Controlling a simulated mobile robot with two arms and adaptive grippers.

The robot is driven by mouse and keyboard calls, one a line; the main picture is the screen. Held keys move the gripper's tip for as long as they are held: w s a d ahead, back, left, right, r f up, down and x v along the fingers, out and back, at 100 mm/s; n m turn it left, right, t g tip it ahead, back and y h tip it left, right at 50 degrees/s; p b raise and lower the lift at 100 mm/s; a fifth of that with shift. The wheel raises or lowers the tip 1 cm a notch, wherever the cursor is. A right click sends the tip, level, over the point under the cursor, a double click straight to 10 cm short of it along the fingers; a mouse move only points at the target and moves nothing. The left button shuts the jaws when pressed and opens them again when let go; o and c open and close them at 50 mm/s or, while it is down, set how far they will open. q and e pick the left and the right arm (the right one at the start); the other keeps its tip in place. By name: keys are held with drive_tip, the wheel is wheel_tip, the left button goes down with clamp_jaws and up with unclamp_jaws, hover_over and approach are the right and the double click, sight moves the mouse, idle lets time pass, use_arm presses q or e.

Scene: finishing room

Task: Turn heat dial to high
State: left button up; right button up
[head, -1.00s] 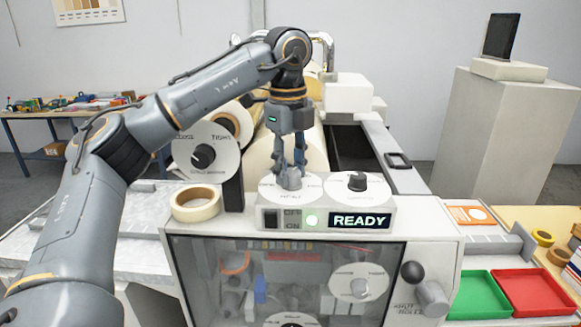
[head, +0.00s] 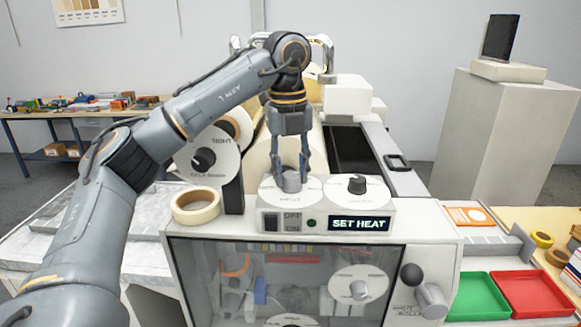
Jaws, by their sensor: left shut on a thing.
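The machine's control box (head: 385,214) has two white dial plates on its top. My left gripper (head: 291,178) points down and is shut on the grey knob of the left dial (head: 313,190). The fingers hide part of that knob, and the print on the plate is too small to read. The right dial (head: 357,184) has a black knob that nothing touches. The box's display (head: 358,224) reads "SET HEAT". The small round light (head: 312,223) beside it is dark. My right gripper is not in view.
A roll of tape (head: 196,205) lies left of the control box, near a larger upright dial (head: 201,160). A green tray (head: 481,296) and a red tray (head: 534,293) stand at the lower right. A black crank knob (head: 412,274) sits on the machine's front.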

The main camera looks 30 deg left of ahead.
sight(290, 173)
use_arm(q)
drive_tip(key=m+p, duration=0.1)
drive_tip(key=m, duration=0.2)
drive_tip(key=shift+r, duration=0.1)
drive_tip(key=shift+m+p, duration=0.4)
drive_tip(key=shift+m, duration=0.7)
drive_tip(key=shift+w+m, duration=0.1)
drive_tip(key=shift+m, duration=0.2)
drive_tip(key=o, duration=1.1)
drive_tip(key=shift+o, duration=0.2)
wheel_tip(290, 173, up, 12)
drive_tip(key=shift+a, duration=0.15)
